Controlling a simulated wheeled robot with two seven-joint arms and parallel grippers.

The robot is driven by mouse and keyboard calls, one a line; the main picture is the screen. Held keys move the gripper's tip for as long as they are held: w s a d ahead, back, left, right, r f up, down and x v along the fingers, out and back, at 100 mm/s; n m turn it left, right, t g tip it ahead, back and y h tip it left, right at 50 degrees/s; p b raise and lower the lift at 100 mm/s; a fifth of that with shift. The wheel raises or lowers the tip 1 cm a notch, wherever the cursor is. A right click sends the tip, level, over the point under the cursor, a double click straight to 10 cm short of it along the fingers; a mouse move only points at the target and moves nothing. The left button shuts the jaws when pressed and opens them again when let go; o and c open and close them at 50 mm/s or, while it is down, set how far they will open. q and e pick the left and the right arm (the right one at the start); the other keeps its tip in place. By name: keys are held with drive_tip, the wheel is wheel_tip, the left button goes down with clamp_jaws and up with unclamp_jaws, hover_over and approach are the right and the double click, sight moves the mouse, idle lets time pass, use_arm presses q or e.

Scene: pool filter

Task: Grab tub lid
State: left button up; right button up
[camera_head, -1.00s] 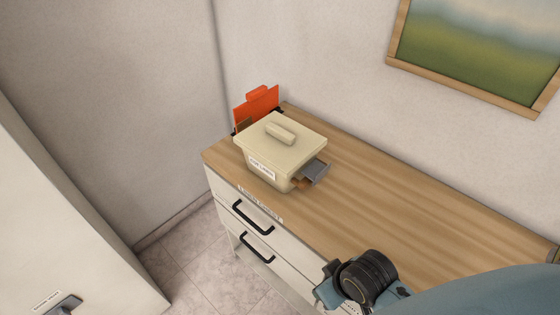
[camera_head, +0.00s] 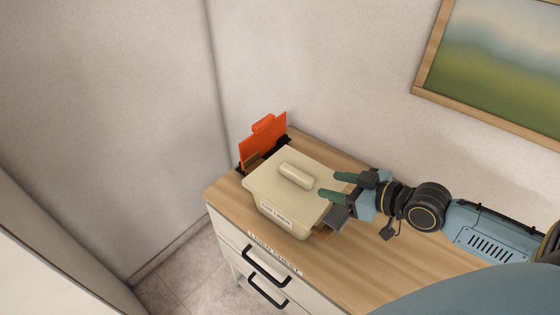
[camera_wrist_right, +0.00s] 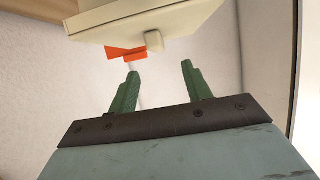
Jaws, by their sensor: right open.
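The cream tub (camera_head: 285,221) stands on the wooden top of a chest, with a label on its front. Its flat lid (camera_head: 268,186) sits on it and has a raised bar handle (camera_head: 297,175). My right gripper (camera_head: 328,184) is open and empty, its green fingers pointing left toward the handle at the lid's right edge. The fingers are apart from the handle. In the right wrist view the lid (camera_wrist_right: 125,20) and handle (camera_wrist_right: 153,42) show at the top, beyond the open fingertips (camera_wrist_right: 160,70). My left gripper is not in view.
An orange folder-like panel (camera_head: 262,142) stands in a dark holder behind the tub. A grey flat tool (camera_head: 339,218) lies against the tub's right side. The chest top (camera_head: 345,265) is clear in front. A framed picture (camera_head: 495,75) hangs on the wall.

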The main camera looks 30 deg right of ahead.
sight(302, 175)
drive_tip(key=x, duration=0.3)
drive_tip(key=shift+w+a, duration=0.1)
drive_tip(key=shift+w, duration=0.15)
drive_tip(key=shift+x, duration=1.2)
drive_tip(key=shift+w+a+f, duration=0.25)
drive_tip(key=shift+w+a, duration=0.05)
drive_tip(key=shift+w, duration=0.45)
drive_tip(key=shift+w+f, duration=0.15)
drive_tip(key=shift+w, duration=0.1)
drive_tip(key=shift+x, duration=2.35)
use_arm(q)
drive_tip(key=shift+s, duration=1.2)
use_arm(e)
drive_tip(key=shift+d, duration=0.25)
